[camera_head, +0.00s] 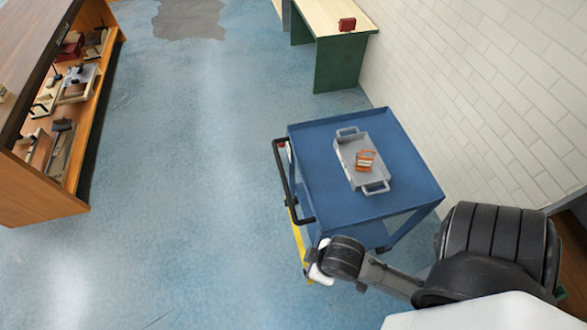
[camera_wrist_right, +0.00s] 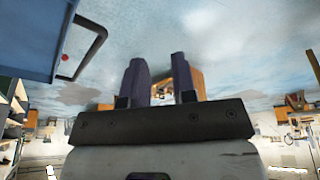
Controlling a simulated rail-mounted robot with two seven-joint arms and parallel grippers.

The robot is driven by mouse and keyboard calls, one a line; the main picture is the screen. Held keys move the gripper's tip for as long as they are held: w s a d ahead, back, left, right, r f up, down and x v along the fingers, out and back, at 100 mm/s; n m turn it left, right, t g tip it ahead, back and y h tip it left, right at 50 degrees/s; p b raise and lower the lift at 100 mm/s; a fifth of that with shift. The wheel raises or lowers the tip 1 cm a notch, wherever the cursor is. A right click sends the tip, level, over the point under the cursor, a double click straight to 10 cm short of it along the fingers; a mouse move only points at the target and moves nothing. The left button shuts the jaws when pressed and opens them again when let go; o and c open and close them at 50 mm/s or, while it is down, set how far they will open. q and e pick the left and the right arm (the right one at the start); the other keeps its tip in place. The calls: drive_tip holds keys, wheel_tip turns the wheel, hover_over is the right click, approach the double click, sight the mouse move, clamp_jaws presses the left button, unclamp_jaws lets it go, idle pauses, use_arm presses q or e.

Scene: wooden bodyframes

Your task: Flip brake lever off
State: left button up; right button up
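A blue cart (camera_head: 305,150) stands against the white wall in the head view, with a black handle (camera_head: 289,185) along its left side. A small red part, possibly the brake lever, shows at the handle's far end; a red spot (camera_wrist_right: 66,57) also shows by the cart (camera_wrist_right: 30,35) in the right wrist view. I cannot make out the lever clearly. My right gripper (camera_wrist_right: 159,80) has its two dark fingers apart with nothing between them, away from the cart. In the head view my right arm bends beside the cart's near corner and hides the fingers. My left gripper is not in view.
A grey tray (camera_head: 350,160) with an orange-and-white item (camera_head: 366,160) sits on the cart. A wooden shelf unit (camera_head: 45,205) with tools stands at left. A green table (camera_head: 340,62) with a red object (camera_head: 347,24) is behind. The blue floor between is clear.

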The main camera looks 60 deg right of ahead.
drive_tip(key=shift+r+p, duration=0.4)
drive_tip(key=shift+r, duration=0.15)
drive_tip(key=shift+c, duration=0.7)
wheel_tip(320, 180, up, 22)
drive_tip(key=p, duration=2.1)
drive_tip(key=shift+f, duration=0.15)
clamp_jaws()
drive_tip(key=shift+f, duration=0.15)
drive_tip(key=shift+d, duration=0.1)
